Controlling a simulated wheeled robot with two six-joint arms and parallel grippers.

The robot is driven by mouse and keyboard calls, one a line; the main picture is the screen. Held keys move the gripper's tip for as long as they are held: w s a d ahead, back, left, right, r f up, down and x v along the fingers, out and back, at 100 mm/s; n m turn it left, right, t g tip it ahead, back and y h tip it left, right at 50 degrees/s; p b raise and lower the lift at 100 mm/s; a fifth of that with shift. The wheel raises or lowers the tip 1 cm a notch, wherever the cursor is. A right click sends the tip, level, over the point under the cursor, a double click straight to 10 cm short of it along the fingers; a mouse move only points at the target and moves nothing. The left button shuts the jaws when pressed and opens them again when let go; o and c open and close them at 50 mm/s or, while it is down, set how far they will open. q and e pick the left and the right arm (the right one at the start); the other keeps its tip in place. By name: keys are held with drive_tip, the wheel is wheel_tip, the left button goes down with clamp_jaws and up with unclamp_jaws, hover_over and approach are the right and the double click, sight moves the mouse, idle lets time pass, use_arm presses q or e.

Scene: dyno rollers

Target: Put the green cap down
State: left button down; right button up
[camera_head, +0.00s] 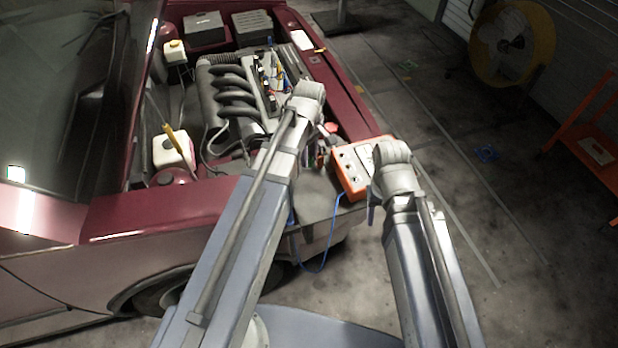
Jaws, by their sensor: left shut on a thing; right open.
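My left gripper (321,150) is over the front of the open engine bay, with its fingers pointing down and mostly hidden by my wrist. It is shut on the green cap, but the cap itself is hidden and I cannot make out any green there. My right gripper (372,207) is open beside the orange-and-white box, largely hidden by its own wrist. A small red round piece (331,128) shows just past my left gripper.
The dark red car (155,210) has its engine (228,92) exposed. White reservoirs (168,152) stand at the bay's left. The orange-and-white box (347,168), with a blue cable (325,250), sits at the front corner.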

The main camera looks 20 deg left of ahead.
use_arm(q)
drive_tip(key=b, duration=0.4)
hover_over(309, 181)
wheel_tip(309, 181, down, 5)
drive_tip(key=shift+r, duration=0.2)
drive_tip(key=shift+f, duration=0.1)
wheel_tip(309, 181, down, 4)
drive_tip(key=b, duration=0.3)
drive_tip(key=shift+r, duration=0.25)
drive_tip(key=shift+f, duration=0.15)
drive_tip(key=c, duration=0.6)
unclamp_jaws()
